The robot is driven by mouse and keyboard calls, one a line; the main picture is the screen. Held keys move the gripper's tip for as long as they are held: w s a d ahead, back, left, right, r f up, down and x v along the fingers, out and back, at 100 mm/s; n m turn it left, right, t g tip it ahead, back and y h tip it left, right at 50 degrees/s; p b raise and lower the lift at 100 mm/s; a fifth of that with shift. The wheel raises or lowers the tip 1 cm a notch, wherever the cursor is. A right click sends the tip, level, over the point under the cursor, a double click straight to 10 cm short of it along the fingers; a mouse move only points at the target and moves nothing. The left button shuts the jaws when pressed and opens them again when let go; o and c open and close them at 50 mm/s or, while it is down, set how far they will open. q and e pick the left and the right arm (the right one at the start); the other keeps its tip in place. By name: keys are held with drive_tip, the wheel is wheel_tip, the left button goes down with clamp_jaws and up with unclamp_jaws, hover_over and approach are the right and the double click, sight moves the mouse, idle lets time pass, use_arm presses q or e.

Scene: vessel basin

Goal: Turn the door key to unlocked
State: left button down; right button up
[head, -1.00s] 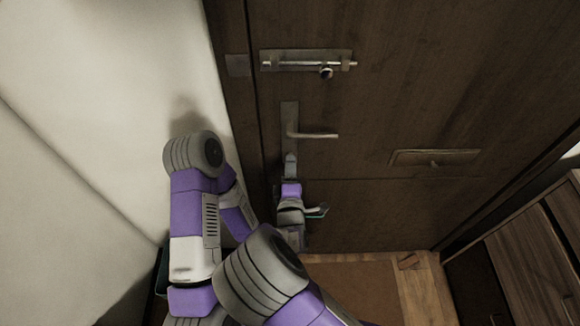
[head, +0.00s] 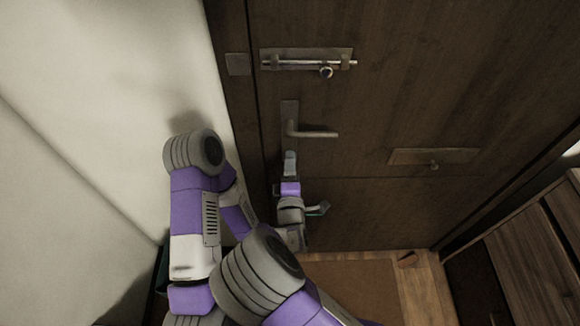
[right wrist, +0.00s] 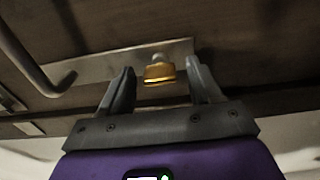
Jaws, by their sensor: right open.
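The door key shows in the right wrist view as a small brass-coloured piece (right wrist: 159,73) standing out from the metal lock plate (right wrist: 118,67). My right gripper (right wrist: 160,84) is open, with one finger on each side of the key and a gap to both. In the head view my right gripper (head: 290,160) is just below the door handle (head: 312,134), over the lower part of the lock plate (head: 289,112). It hides the key there. The dark wooden door (head: 430,80) looks closed. My left gripper is not in view.
A sliding bolt (head: 308,61) is mounted above the handle. A flat plate with a small knob (head: 434,160) is to the right. A pale wall (head: 110,90) stands close on the left. Wooden furniture (head: 530,260) is at the lower right.

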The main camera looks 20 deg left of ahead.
drive_tip(key=v, duration=0.7)
drive_tip(key=shift+s+p, duration=0.3)
drive_tip(key=shift+d, duration=0.1)
drive_tip(key=d+f+m+g+h, duration=0.2)
drive_tip(key=d+f+m+g, duration=0.3)
drive_tip(key=f, duration=0.4)
drive_tip(key=d+f+m+g+h, duration=0.25)
drive_tip(key=d+f+m, duration=0.25)
drive_tip(key=d+f, duration=0.3)
drive_tip(key=s+d+f+m+g+y, duration=0.2)
drive_tip(key=s+d+f+m+g, duration=0.2)
drive_tip(key=s+m, duration=0.2)
drive_tip(key=s+d+f+m+g+y, duration=0.1)
drive_tip(key=s+d+f+m+g, duration=0.3)
drive_tip(key=s+m, duration=0.3)
drive_tip(key=shift+f+m+g+y, duration=0.35)
drive_tip(key=shift+m+g, duration=0.15)
drive_tip(key=shift+g, duration=0.15)
